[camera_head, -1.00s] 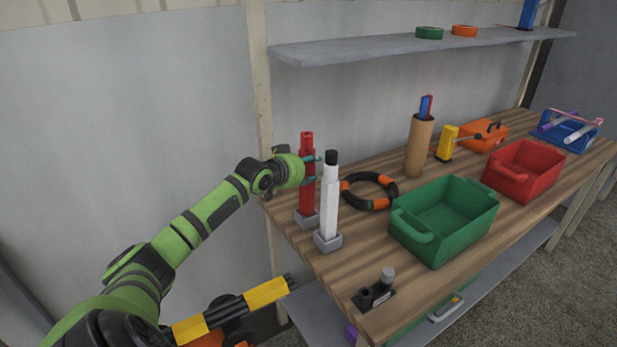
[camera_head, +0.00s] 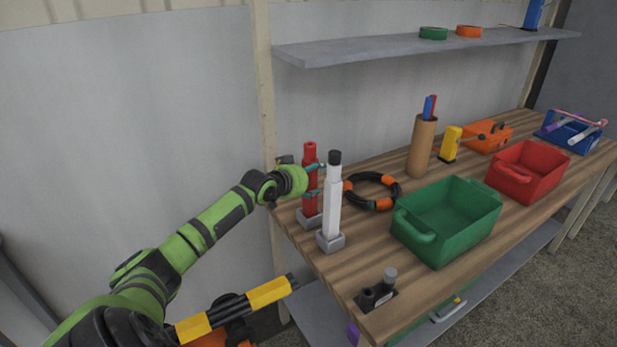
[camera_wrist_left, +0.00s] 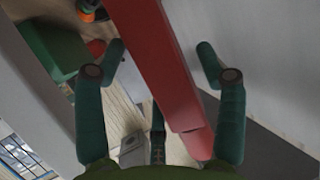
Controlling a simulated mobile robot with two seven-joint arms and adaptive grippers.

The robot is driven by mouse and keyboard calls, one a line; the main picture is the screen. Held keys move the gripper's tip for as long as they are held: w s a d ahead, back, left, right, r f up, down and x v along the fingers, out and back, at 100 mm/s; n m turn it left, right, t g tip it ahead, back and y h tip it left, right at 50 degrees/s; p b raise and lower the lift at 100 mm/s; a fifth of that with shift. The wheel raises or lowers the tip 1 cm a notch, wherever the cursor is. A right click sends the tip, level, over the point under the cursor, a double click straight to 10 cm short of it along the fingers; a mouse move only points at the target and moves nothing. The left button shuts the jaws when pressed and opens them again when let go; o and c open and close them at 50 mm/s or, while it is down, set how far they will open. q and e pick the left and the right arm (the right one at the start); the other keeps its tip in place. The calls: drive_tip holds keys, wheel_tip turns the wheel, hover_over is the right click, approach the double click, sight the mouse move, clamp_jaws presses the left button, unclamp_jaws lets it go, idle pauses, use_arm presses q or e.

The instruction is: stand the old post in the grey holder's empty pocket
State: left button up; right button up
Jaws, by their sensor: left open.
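A red post (camera_head: 310,181) stands upright at the bench's near left corner, its foot in a grey holder block (camera_head: 306,223). A white post with a black top (camera_head: 332,200) stands just in front of it in another grey block (camera_head: 331,243). No label marks which post is the old one. My left gripper (camera_head: 315,180) is open, its teal fingers around the red post's upper part. In the left wrist view the red post (camera_wrist_left: 160,65) runs between the two spread fingers, with a gap visible on the left side. My right gripper is not in view.
A black and orange hose ring (camera_head: 371,191) lies behind the white post. A green bin (camera_head: 446,219), red bin (camera_head: 528,170) and cardboard tube (camera_head: 421,146) stand to the right. A small dark fixture (camera_head: 376,296) sits at the near edge. A shelf (camera_head: 420,47) hangs above.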

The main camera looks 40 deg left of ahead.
use_arm(q)
drive_tip(key=shift+s+r, duration=0.1)
drive_tip(key=shift+s, duration=0.05)
drive_tip(key=v, duration=1.1)
drive_tip(key=shift+s+r, duration=0.2)
drive_tip(key=shift+s, duration=0.15)
